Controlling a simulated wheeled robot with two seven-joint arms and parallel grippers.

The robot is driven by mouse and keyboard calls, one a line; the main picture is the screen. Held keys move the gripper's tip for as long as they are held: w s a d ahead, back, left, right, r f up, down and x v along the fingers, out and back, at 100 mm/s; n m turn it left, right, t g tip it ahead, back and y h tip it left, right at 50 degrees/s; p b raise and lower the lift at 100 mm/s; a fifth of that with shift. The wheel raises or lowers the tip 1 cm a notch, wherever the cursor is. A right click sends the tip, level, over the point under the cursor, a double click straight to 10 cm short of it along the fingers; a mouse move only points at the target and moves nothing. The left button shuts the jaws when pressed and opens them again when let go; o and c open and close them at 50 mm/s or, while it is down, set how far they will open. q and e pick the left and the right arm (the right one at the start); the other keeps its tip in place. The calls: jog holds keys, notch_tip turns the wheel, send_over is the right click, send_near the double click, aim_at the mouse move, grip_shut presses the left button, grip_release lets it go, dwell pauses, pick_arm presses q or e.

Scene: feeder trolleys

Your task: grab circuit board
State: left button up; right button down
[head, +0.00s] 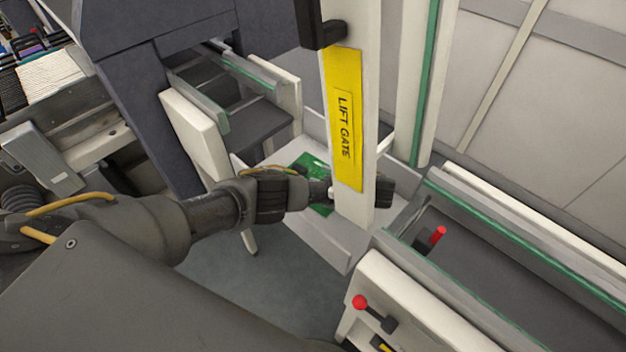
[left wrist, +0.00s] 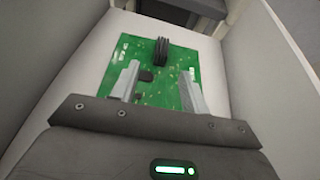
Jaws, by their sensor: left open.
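The green circuit board (head: 309,161) lies in a white tray (head: 318,239) behind the lift gate post, partly hidden by my left gripper and the post. In the left wrist view the board (left wrist: 185,62) lies flat, with a black finned part near its far edge. My left gripper (head: 325,190) reaches in from the left, over the board. In the left wrist view its two metal fingers (left wrist: 158,88) are apart, over the near part of the board, with nothing held between them. I cannot tell whether the fingertips touch the board. My right gripper is not in view.
A white upright with a yellow LIFT GATE label (head: 344,118) stands right at my left gripper. Another railed feeder (head: 235,85) stands behind. White tray walls (left wrist: 50,70) flank the board.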

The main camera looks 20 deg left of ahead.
aim_at(306, 170)
pick_arm(q)
jog(key=x, duration=0.9)
jog(key=shift+w, duration=0.15)
grip_shut()
